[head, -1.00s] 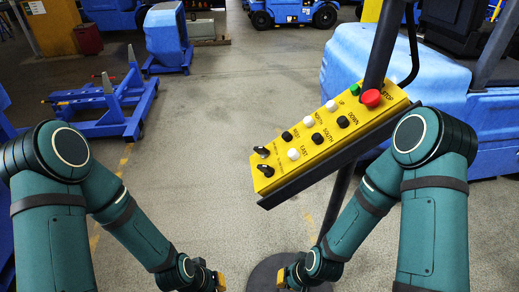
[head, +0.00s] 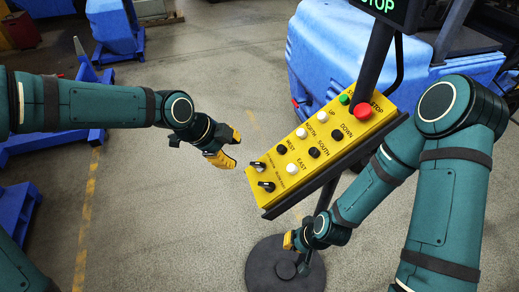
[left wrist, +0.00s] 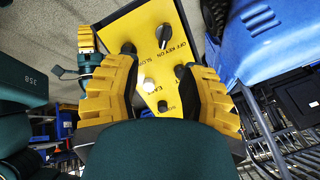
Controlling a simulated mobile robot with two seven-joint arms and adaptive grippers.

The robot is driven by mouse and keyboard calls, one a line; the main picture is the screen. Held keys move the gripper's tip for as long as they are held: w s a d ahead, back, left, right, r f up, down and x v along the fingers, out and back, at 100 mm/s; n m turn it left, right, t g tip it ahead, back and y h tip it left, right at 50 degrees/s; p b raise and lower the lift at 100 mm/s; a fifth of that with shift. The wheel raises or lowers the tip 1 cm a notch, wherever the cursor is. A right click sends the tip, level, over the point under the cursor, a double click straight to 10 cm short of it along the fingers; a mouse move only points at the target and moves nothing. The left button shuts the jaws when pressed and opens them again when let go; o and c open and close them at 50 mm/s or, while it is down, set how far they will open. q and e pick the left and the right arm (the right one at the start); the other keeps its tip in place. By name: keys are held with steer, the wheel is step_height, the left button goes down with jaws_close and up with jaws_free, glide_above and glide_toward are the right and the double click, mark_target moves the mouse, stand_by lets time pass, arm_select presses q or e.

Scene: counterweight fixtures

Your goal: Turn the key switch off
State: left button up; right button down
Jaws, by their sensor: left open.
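The yellow control panel (head: 330,125) is tilted on a stand. The key switch (head: 258,166) is the upper of two black knobs at its lower left end. In the left wrist view the key switch (left wrist: 164,35) has the words OFF, KEY and ON beside it. Its exact setting is hard to read. My left gripper (head: 228,148) is open and empty, just left of the panel end and apart from the switch. In the left wrist view its fingers (left wrist: 160,68) point toward the panel. My right gripper (head: 290,240) hangs low below the panel, its opening unclear.
The second black knob (head: 266,186) is close beside the key switch. White and black push buttons and a red stop button (head: 363,110) cover the panel. The stand's round base (head: 270,268) is on the floor. Blue machinery (head: 315,60) stands behind.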

mark_target(255, 164)
arm_select(q)
steer(key=shift+m, duration=0.6)
steer(key=b+x, duration=0.1)
steer(key=x, duration=0.7)
steer(key=b+x, duration=0.1)
steer(key=x, duration=0.3)
steer(key=shift+w+d+b, duration=0.3)
steer(key=shift+d, duration=0.05)
steer(key=shift+o, duration=0.2)
jaws_close()
